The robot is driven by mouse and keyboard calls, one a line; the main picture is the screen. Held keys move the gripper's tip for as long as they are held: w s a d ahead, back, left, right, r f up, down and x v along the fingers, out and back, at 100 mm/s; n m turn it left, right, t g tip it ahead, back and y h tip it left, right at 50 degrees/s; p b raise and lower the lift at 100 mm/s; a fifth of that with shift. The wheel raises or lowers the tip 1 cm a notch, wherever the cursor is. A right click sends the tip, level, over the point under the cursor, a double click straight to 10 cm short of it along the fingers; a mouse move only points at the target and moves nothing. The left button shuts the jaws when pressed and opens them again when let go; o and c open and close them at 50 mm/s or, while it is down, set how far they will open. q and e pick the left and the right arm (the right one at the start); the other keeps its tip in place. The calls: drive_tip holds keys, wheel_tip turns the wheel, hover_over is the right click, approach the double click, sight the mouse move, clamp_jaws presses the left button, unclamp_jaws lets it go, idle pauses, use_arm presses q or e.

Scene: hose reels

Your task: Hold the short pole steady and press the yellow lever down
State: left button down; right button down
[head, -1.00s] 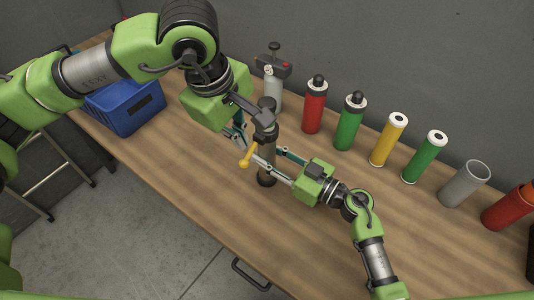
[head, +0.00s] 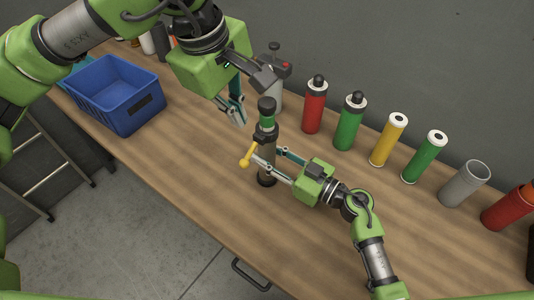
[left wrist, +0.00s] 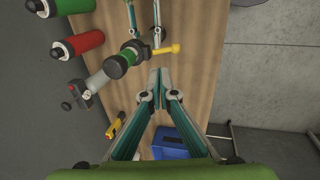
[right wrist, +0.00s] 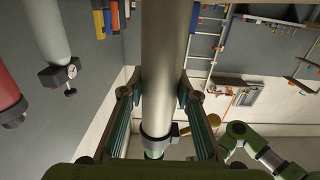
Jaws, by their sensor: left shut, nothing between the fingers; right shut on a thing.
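The short pole (head: 267,160) stands upright on the workbench, grey with a green band and a black cap on top. It fills the middle of the right wrist view (right wrist: 165,60). The yellow lever (head: 247,157) sticks out from the pole's dark collar to the left; it also shows in the left wrist view (left wrist: 166,49). My right gripper (head: 264,163) is shut around the grey shaft below the collar. My left gripper (head: 238,121) is shut and empty, up and left of the lever, apart from the pole; its closed fingertips show in the left wrist view (left wrist: 160,78).
A blue bin (head: 128,118) stands on the workbench (head: 190,180) at the left. A red bottle (head: 315,108), a green bottle (head: 350,125), coloured cylinders and a grey tube (head: 463,188) line the wall side. The bench front is mostly clear.

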use_arm(q)
drive_tip(key=s+a, duration=0.3)
drive_tip(key=s, duration=0.2)
drive_tip(key=shift+a, duration=0.3)
idle(0.4)
drive_tip(key=shift+w, duration=0.1)
use_arm(e)
drive_tip(key=c, duration=1.5)
unclamp_jaws()
drive_tip(key=shift+o, duration=0.2)
drive_tip(key=v, duration=1.2)
